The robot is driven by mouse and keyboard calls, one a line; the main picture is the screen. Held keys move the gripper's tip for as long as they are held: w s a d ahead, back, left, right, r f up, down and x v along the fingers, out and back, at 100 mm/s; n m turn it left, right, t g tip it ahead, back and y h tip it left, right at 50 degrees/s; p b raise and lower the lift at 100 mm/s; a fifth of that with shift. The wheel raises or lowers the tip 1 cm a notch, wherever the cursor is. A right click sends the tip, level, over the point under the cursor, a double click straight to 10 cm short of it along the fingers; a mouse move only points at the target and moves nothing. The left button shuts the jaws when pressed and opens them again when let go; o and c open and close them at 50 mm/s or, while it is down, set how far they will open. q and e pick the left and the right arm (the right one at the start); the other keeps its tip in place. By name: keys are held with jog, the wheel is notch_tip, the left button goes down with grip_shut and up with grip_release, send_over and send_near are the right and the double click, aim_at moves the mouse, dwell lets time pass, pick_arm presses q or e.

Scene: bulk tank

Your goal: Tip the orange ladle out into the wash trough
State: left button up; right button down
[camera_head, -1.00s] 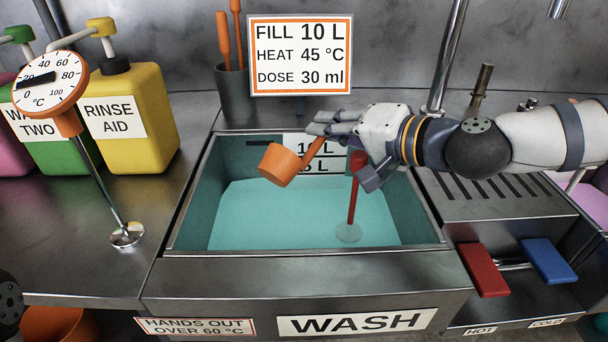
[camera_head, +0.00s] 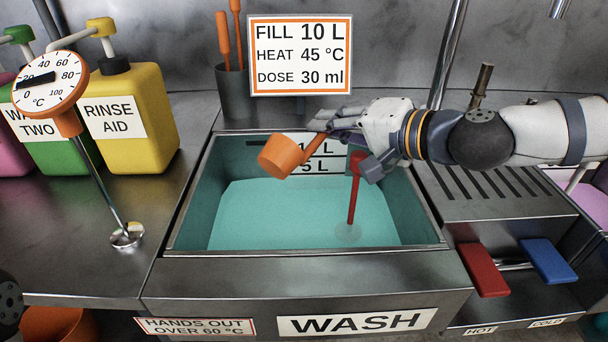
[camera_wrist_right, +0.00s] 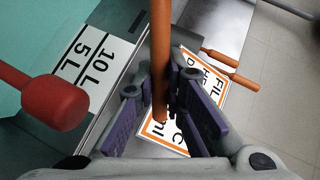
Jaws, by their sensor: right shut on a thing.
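The orange ladle (camera_head: 278,158) hangs over the back left part of the wash trough (camera_head: 305,254), above the blue-green water. Its cup is tilted; whether anything is inside or pouring out I cannot tell. My right gripper (camera_head: 326,129) comes in from the right and is shut on the ladle's handle. In the right wrist view the orange handle (camera_wrist_right: 160,40) runs between the purple-grey fingers of the gripper (camera_wrist_right: 165,88), and the cup is out of sight. My left gripper is not in view.
A red-handled tool (camera_head: 354,195) stands in the trough beside my right gripper. A thermometer (camera_head: 50,85) and yellow bottle (camera_head: 146,115) stand left. A sign (camera_head: 300,56) and a holder with orange handles (camera_head: 231,88) stand behind. Red (camera_head: 484,270) and blue (camera_head: 549,260) pedals are at right.

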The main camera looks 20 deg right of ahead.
jog(key=shift+r, duration=0.1)
dwell(0.3)
jog(key=shift+w+d+r+m+g+y, duration=0.15)
jog(key=shift+w+d+m+g+y, duration=0.15)
jog(key=shift+w+d+m, duration=0.4)
dwell(0.6)
jog(key=shift+s+d+f+m, duration=0.1)
jog(key=shift+f+m, duration=0.1)
jog(key=shift+m, duration=0.1)
